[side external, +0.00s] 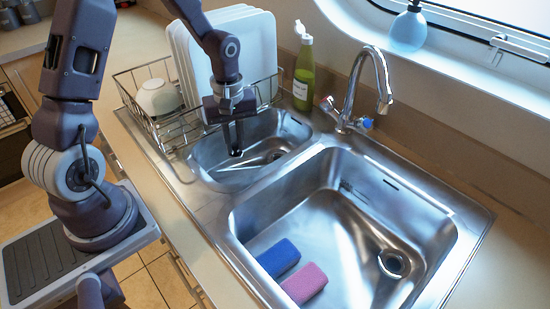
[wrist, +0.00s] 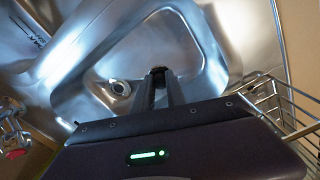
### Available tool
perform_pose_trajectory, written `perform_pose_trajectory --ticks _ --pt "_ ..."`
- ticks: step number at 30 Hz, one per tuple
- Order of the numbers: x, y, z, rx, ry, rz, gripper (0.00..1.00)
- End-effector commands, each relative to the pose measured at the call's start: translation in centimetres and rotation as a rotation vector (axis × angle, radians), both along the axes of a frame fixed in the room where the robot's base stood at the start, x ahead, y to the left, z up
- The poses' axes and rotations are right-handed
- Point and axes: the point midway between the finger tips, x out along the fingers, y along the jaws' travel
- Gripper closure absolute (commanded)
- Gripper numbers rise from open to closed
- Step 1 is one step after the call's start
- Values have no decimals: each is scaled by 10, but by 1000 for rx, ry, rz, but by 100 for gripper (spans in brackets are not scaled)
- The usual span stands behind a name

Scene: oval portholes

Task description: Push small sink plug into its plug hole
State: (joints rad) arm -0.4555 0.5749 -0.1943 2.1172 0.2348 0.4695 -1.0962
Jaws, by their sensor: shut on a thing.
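My gripper (side external: 236,152) points down into the small sink basin (side external: 215,180), above its floor. In the wrist view my gripper (wrist: 161,80) is shut on a small dark thing (wrist: 159,70) at its fingertips, which appears to be the small sink plug. The fingers hide most of it. The small basin's plug hole (wrist: 120,88) is a round metal ring with a dark centre, to the left of the fingertips in the wrist view and apart from them.
The large sink (side external: 340,240) holds a blue sponge (side external: 278,257) and a pink sponge (side external: 304,283). A tap (side external: 354,90) and a green bottle (side external: 304,75) stand behind the basins. A wire dish rack (side external: 150,120) with white plates and a bowl (side external: 159,97) borders the small basin.

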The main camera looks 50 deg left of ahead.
Motion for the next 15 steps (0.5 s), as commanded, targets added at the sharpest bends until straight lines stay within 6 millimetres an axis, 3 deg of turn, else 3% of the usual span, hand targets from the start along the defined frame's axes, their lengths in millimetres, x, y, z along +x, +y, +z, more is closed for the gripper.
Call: perform_pose_trajectory --ticks 2,5,10,15 --pt "7 2 2 4 -1 2 100" --pt "34 8 14 18 -2 9 100" --pt "95 13 55 26 -1 18 100" --pt "133 4 96 9 -1 7 100"
